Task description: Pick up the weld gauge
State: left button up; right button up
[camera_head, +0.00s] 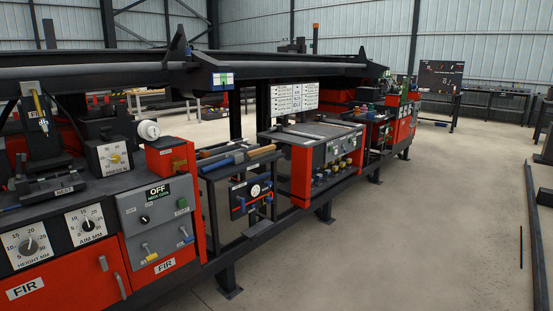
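I cannot pick out the weld gauge for certain at this distance. A tool rack (208,177) in the middle left carries long tools with wooden and blue handles on top. A small white round dial (255,190) shows on the dark panel below them, among red and blue parts. Neither of my grippers is in view.
A long red and black machine bench runs from the left foreground to the back right. A grey control box (157,222) and two knob dials (86,224) are near. A dark beam (260,70) spans above. The concrete floor (400,230) at right is mostly clear.

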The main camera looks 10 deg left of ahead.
aim_at(204, 154)
jog(key=z, duration=0.25)
jog(key=i, duration=1.65)
jog(key=u, duration=0.65)
jog(key=i, duration=1.25)
jog(key=u, duration=1.15)
